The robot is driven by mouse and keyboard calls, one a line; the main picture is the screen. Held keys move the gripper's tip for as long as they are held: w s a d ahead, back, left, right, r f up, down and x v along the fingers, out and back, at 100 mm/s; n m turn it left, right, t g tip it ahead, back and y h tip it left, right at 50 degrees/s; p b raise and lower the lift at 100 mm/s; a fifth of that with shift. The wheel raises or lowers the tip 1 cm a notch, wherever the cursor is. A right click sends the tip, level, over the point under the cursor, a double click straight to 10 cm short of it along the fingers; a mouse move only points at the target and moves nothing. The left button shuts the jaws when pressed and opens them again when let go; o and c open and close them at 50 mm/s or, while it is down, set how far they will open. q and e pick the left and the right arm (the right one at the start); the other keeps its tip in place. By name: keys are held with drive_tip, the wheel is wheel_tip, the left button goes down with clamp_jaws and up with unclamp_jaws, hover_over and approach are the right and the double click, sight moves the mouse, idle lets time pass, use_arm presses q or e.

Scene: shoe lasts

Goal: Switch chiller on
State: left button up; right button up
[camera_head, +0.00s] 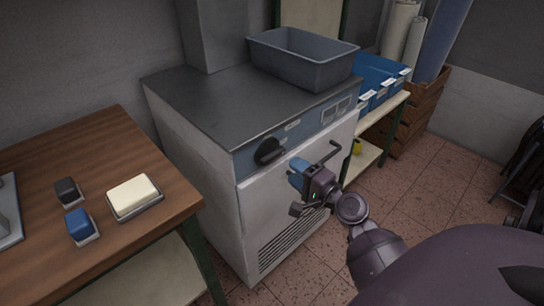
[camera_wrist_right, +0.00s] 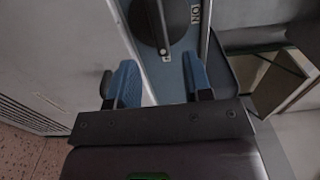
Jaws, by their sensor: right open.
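The chiller (camera_head: 192,142) is a white cabinet with a dark top and a blue-grey control strip (camera_head: 310,121). A black rotary knob (camera_head: 268,151) sits at the left end of that strip. It also shows at the top of the right wrist view (camera_wrist_right: 149,22), partly cut off, with a lettered label (camera_wrist_right: 195,14) beside it. My right gripper (camera_head: 299,172) is in front of the chiller, below and right of the knob. In the wrist view its blue-tipped fingers (camera_wrist_right: 160,80) are apart and empty, pointing towards the knob without touching it. My left gripper is not in view.
A grey bin (camera_head: 303,62) stands on the chiller. A wooden table (camera_head: 100,170) at left holds a butter-coloured block (camera_head: 133,195) and blue and dark blocks. Blue boxes (camera_head: 378,80) sit on a shelf at right. A dark handle (camera_head: 330,150) is close to the gripper.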

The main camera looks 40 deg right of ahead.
sight(275, 158)
drive_tip(key=w, duration=0.8)
drive_tip(key=shift+w+a, duration=0.35)
drive_tip(key=shift+a, duration=0.05)
drive_tip(key=shift+f, duration=0.1)
clamp_jaws()
